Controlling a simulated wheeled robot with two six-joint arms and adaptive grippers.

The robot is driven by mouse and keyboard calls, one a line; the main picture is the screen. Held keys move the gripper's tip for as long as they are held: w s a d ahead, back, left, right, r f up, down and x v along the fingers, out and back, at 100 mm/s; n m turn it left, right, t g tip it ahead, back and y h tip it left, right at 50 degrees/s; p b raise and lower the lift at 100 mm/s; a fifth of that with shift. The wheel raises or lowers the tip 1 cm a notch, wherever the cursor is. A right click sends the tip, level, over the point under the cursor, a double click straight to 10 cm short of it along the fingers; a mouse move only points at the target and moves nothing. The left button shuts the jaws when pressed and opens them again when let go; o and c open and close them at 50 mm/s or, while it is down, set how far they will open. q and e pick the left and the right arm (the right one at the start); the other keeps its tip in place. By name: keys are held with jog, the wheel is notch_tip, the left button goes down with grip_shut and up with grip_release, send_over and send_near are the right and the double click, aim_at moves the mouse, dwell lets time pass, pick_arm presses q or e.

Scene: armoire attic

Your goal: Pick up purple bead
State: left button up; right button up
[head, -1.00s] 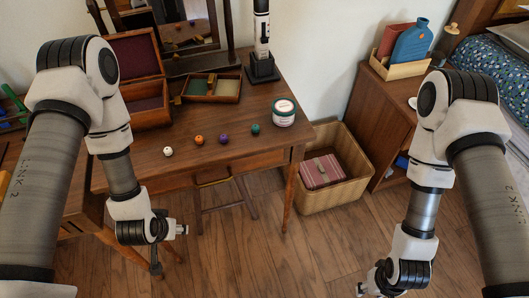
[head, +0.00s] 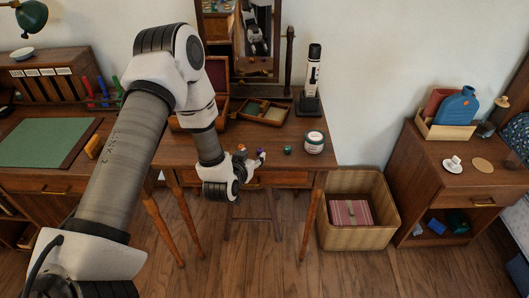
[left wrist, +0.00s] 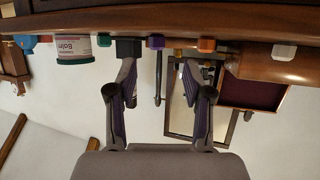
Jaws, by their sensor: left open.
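The purple bead (head: 262,154) is on the desk top near its front edge, in line with the orange bead (head: 241,148) and the green bead (head: 287,150). My left gripper (head: 258,165) is open and empty at the desk's front edge, close to the purple bead. In the left wrist view, which is upside down, the purple bead (left wrist: 155,41) lies ahead of the gap between the spread fingers (left wrist: 160,80), apart from them. The orange bead (left wrist: 207,45) is to its right. The white bead (left wrist: 284,51) shows only there; my arm hides it in the head view. My right gripper is out of view.
A balm jar (head: 314,142) stands right of the green bead. Behind are an open box, a small divided tray (head: 264,112) and a black-and-white device (head: 312,85) on a stand. A wicker basket (head: 358,235) sits on the floor to the right.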

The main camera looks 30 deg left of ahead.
aim_at(260, 149)
pick_arm(q)
jog(key=x, duration=0.6)
jog(key=shift+d, duration=0.2)
jog(key=shift+r, duration=0.1)
jog(key=c, duration=0.9)
jog(key=shift+r, duration=0.1)
